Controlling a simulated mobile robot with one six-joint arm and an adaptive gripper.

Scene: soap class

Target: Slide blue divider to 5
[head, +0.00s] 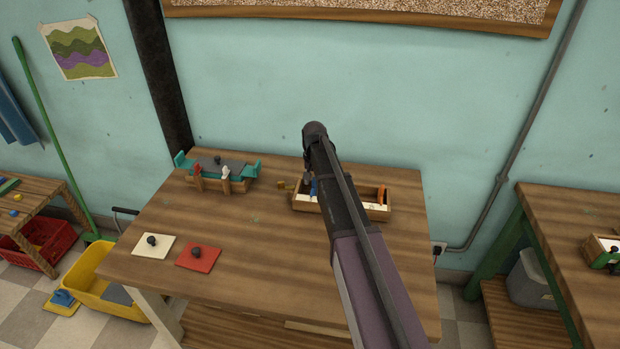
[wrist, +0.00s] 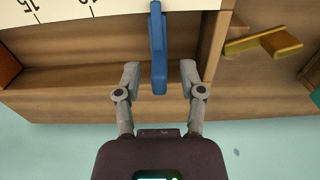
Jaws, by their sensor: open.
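The blue divider (wrist: 158,45) stands across the wooden tray (wrist: 70,78) in the wrist view, near the tray's right end wall. The fingertips of my gripper (wrist: 160,76) are open, one on each side of the divider's near end, with a gap on both sides. A white scale strip (wrist: 60,10) shows marks 15 and 10, upside down, left of the divider; the 5 is out of view or hidden. In the head view my arm covers part of the tray (head: 372,212), and a bit of the blue divider (head: 313,187) shows left of it.
An orange divider (head: 381,194) stands at the tray's right end. A yellow piece (wrist: 272,42) lies outside the tray's other end.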

